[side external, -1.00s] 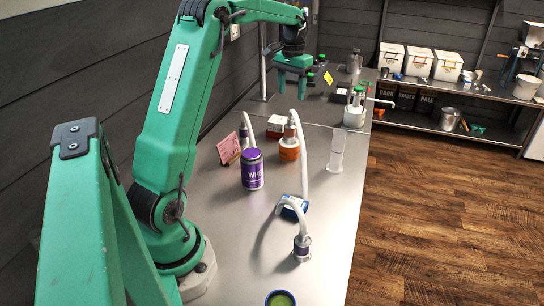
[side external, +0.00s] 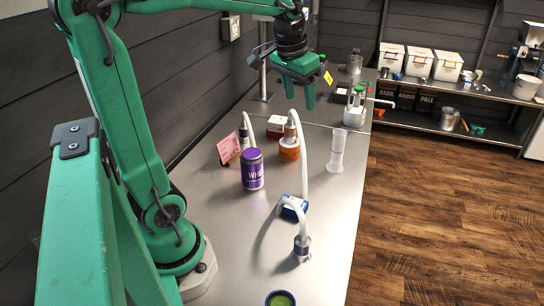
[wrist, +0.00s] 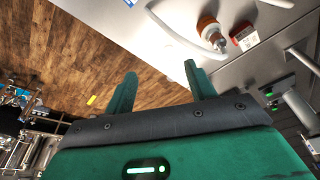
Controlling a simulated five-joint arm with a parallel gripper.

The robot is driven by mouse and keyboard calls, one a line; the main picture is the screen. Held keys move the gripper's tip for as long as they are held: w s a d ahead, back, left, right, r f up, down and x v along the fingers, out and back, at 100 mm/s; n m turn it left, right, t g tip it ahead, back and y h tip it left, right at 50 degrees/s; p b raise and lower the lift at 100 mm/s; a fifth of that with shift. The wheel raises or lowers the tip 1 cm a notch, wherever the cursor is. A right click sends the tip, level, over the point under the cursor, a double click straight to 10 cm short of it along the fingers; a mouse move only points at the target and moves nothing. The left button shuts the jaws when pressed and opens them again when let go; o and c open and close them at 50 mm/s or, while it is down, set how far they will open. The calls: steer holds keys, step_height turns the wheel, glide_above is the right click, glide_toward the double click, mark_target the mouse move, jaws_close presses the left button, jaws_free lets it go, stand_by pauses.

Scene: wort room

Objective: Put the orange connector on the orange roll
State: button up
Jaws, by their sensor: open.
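The orange roll (side external: 289,152) stands on the steel bench, with a metallic connector (side external: 291,132) that appears to rest upright on its top. A white hose leaves the connector's upper end. The wrist view shows the orange roll (wrist: 207,24) near the top, with the connector (wrist: 217,41) overlapping its lower edge; contact is hard to judge. My gripper (side external: 299,98) is above the bench, beyond and higher than the roll, pointing down. Its fingers (wrist: 160,82) are apart with nothing between them.
A purple can (side external: 252,170), a pink card (side external: 229,149) and a red box (side external: 276,126) stand nearby. A clear cylinder (side external: 337,151) is to the right. The bench's right edge drops to the floor.

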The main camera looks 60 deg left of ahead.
steer(key=s+d+f+m+t, duration=0.2)
steer(key=s+d+f+t, duration=0.1)
steer(key=s+d, duration=0.7)
steer(key=s+f, duration=0.1)
steer(key=s, duration=0.2)
steer(key=shift+f+h, duration=0.2)
steer(key=shift+h, duration=0.2)
